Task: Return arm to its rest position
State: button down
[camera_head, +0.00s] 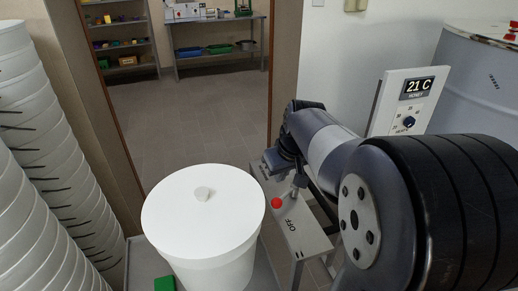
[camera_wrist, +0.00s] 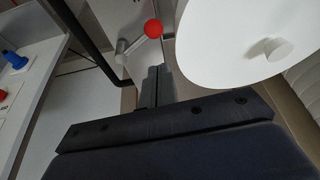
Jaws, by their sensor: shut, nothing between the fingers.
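My arm reaches in from the right in the head view, with its wrist bent down over a grey box marked OFF (camera_head: 292,224). My gripper (camera_wrist: 157,72) shows in the wrist view with its two dark fingers together and nothing between them. A lever with a red ball knob (camera_head: 277,203) is on the box. In the wrist view the red knob (camera_wrist: 153,28) is just beyond the fingertips, with its grey lever (camera_wrist: 132,46) to the left. From these views the fingers appear apart from the knob.
A white lidded tank (camera_head: 203,215) stands left of the box; its lid (camera_wrist: 250,40) is close at right in the wrist view. A thermostat panel reading 21 C (camera_head: 408,100) and a white drum (camera_head: 480,85) are at right. Stacked white cylinders (camera_head: 40,160) line the left. Open floor (camera_head: 190,120) lies beyond the doorway.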

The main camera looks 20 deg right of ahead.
jog(key=shift+f, duration=0.1)
jog(key=x, duration=0.5)
jog(key=p+x, duration=0.1)
jog(key=x, duration=0.2)
jog(key=shift+w+f, duration=0.2)
jog(key=shift+w, duration=0.25)
jog(key=shift+w+f+m+h+p, duration=0.15)
jog(key=shift+w+m+p, duration=0.3)
jog(key=shift+w, duration=0.1)
jog(key=shift+w+f+m+h+p, duration=0.2)
jog(key=shift+w+m+p, duration=0.25)
jog(key=shift+w, duration=0.15)
jog(key=shift+w+d+f+m+h+p, duration=0.1)
jog(key=shift+w+f+m+h+p, duration=0.25)
jog(key=shift+w+m, duration=0.45)
jog(key=shift+w+d+f+m+h+p, duration=0.15)
jog(key=shift+w+m+p, duration=0.35)
jog(key=shift+w+m, duration=0.3)
jog(key=shift+w+d+f+m+h+p, duration=0.15)
jog(key=shift+w+m+h+p, duration=0.2)
jog(key=shift+w+m, duration=0.45)
jog(key=shift+a, duration=0.1)
